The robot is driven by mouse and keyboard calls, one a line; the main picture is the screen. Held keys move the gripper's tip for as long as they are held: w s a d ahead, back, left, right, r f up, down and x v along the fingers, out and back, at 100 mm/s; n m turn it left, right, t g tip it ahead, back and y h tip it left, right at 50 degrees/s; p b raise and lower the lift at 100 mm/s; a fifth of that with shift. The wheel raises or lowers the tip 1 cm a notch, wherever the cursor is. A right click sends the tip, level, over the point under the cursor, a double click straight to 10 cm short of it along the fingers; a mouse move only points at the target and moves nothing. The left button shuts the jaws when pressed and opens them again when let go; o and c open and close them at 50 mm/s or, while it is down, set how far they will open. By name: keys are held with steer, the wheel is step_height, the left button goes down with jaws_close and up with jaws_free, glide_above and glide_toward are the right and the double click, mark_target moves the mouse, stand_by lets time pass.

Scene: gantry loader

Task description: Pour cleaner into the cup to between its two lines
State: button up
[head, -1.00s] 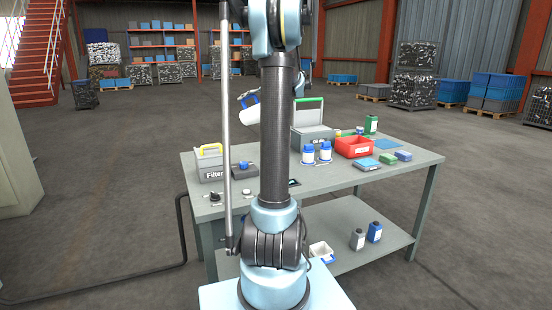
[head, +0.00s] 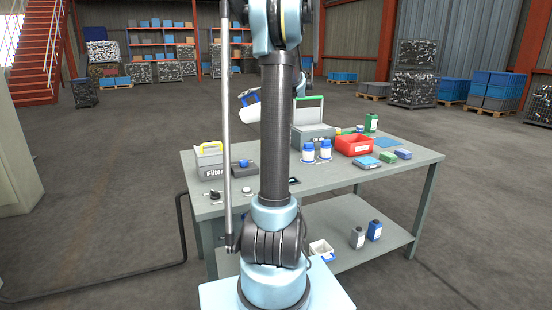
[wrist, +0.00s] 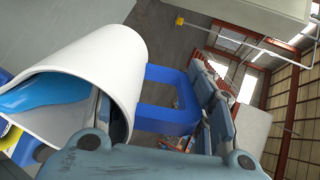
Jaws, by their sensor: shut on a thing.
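A white jug (head: 251,116) with a blue handle is held in the air above the table, left of my arm column in the head view. It is tilted steeply over on its side. In the wrist view the jug (wrist: 95,65) fills the left, and blue liquid (wrist: 45,95) lies inside near its mouth. My gripper (wrist: 208,105) is shut on the jug's blue handle (wrist: 165,115). In the head view my gripper is mostly hidden behind my arm. I cannot make out the cup or its two lines; the jug and my arm may hide it.
On the table (head: 225,208) stand a grey Filter caddy (head: 210,172) with a yellow handle, two blue-capped bottles (head: 325,151), a grey box (head: 312,136) and a red bin (head: 354,146). More bottles (head: 374,231) stand on the lower shelf.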

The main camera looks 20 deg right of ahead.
mark_target(246, 107)
steer(key=shift+s+d+t+y+p, duration=0.15)
steer(key=shift+t+y+p, duration=0.15)
steer(key=shift+p, duration=0.35)
stand_by(0.8)
steer(key=shift+r, duration=0.1)
steer(key=shift+w+a+g+h, duration=0.3)
steer(key=shift+a+g+h, duration=0.1)
steer(key=shift+g+h, duration=0.1)
steer(key=shift+w+a+f+g+h, duration=0.15)
steer(key=shift+f+g+h, duration=0.15)
steer(key=shift+f, duration=0.2)
steer(key=shift+w+a+f+g+h, duration=0.1)
steer(key=shift+f+g+h, duration=0.15)
steer(key=shift+f, duration=0.2)
steer(key=shift+f+g+h, duration=0.2)
steer(key=shift+g+h, duration=0.05)
steer(key=shift+h, duration=0.2)
steer(key=shift+w+a+f+g+h+b, duration=0.1)
steer(key=shift+a+f+g+h+b, duration=0.05)
steer(key=shift+g+h+b, duration=0.2)
steer(key=shift+f+h, duration=0.25)
